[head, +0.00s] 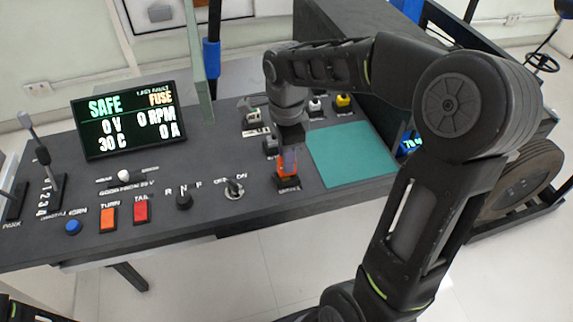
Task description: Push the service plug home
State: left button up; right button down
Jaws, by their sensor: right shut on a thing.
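The orange service plug (288,165) is upright over its dark labelled socket block (288,185) near the front edge of the console. My right gripper (289,150) points down from above and is shut on the top of the plug. The fingers hide part of the plug, and I cannot tell how deep it sits in the socket. My left gripper is not in view; only a dark piece at the bottom left corner shows.
The display (126,120) reads SAFE, FUSE, 0 V. A green mat (350,155) lies right of the plug. The key switch (234,188), the R-N-F knob (184,199) and red button (141,211) are to the left. A yellow part (343,101) and other small parts stand behind.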

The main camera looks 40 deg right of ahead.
jog(key=shift+f, duration=1.45)
jog(key=shift+f, duration=0.2)
jog(key=c, duration=1.2)
grip_release()
jog(key=shift+r, duration=0.1)
notch_tip(320, 180, up, 12)
jog(key=shift+r, duration=0.15)
